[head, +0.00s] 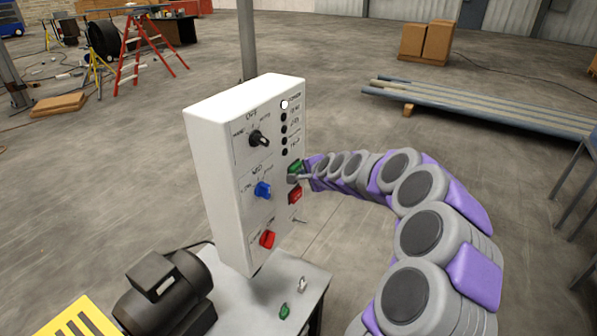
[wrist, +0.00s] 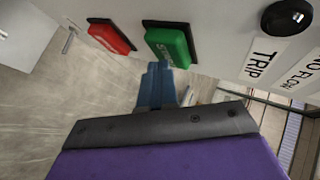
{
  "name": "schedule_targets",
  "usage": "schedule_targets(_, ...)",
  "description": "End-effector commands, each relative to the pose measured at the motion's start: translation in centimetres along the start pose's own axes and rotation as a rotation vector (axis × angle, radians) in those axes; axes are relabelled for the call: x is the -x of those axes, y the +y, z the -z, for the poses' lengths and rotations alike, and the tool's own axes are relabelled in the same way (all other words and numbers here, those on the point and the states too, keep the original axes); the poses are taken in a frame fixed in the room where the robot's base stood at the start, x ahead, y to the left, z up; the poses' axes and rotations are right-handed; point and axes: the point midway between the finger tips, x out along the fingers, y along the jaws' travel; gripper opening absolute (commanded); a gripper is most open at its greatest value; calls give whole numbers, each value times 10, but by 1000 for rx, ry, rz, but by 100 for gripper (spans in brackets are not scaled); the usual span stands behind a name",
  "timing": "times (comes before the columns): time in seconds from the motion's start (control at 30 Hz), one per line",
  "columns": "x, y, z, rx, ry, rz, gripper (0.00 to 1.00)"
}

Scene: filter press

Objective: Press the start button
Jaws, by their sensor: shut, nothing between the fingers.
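The white control panel (head: 228,165) stands upright on a bench. The green start button (head: 295,167) is on its right-hand part, above the red button (head: 295,196). In the wrist view the green button (wrist: 168,46) lies just beyond my gripper (wrist: 164,70), with the red button (wrist: 110,37) to its left. My gripper (head: 296,179) is shut and empty, its tip at the panel by the lower edge of the green button. I cannot tell whether it touches the button. The fingertips overlap the button's lower edge in the wrist view.
The panel also carries a black knob (head: 259,139), a blue knob (head: 263,189) and a red knob (head: 267,239). A motor (head: 165,292) stands at the bench's left. Small green (head: 284,310) and white items lie on the bench (head: 262,296).

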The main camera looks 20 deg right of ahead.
Motion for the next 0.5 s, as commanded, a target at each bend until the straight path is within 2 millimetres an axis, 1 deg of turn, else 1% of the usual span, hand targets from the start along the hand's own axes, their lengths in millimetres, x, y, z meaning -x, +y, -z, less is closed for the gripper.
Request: schedule_targets(0.5, -4, -3, -3, 1, 0, 0, 0)
